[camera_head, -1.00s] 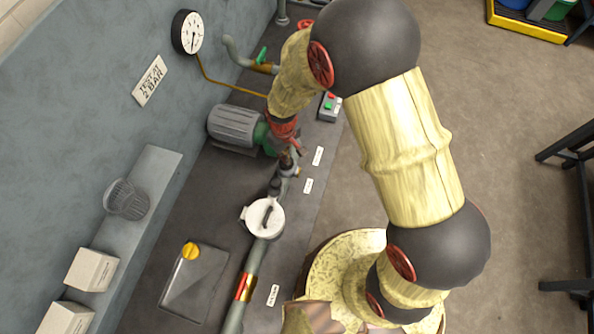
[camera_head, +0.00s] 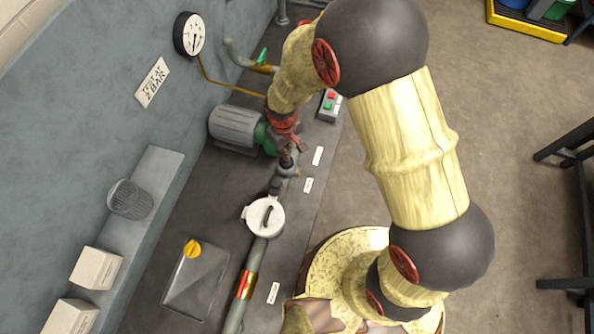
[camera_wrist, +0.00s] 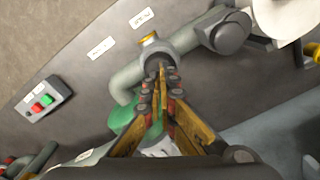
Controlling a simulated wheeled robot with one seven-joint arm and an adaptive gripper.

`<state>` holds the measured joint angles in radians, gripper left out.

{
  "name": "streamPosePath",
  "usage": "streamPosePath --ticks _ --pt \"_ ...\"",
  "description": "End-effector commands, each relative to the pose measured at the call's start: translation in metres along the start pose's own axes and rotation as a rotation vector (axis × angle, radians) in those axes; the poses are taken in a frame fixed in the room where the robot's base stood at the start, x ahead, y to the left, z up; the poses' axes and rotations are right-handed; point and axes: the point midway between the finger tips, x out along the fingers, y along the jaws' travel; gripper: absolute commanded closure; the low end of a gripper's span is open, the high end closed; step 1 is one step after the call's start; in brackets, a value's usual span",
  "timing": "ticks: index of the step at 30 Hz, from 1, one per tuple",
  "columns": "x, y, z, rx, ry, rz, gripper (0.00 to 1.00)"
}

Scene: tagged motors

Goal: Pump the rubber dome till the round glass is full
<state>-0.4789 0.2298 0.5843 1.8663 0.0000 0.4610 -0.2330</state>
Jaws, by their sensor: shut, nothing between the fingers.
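My gripper (camera_wrist: 162,72) is shut and empty, its tips over the pipe fitting beside the green pump; in the head view my gripper (camera_head: 290,157) is small and partly hidden by my arm. A dark grey rounded piece (camera_wrist: 230,36) sits on the pipe right of the tips in the wrist view; it may be the rubber dome. A small brass-ringed round fitting (camera_wrist: 149,39) stands just left of and beyond the tips; it may be the round glass. Its fill level cannot be made out.
A white-lidded pot (camera_head: 265,217) sits on the pipe. The grey motor (camera_head: 236,127) stands behind the gripper, and a button box (camera_head: 330,105) is to its right. A pressure gauge (camera_head: 190,34) hangs on the wall.

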Motion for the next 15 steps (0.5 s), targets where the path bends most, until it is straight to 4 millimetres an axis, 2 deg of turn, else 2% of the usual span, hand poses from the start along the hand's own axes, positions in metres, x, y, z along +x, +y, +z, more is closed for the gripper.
streamPosePath --ticks 15 --pt "0.015 0.0 0.0 0.0 -0.001 0.0 1.0"
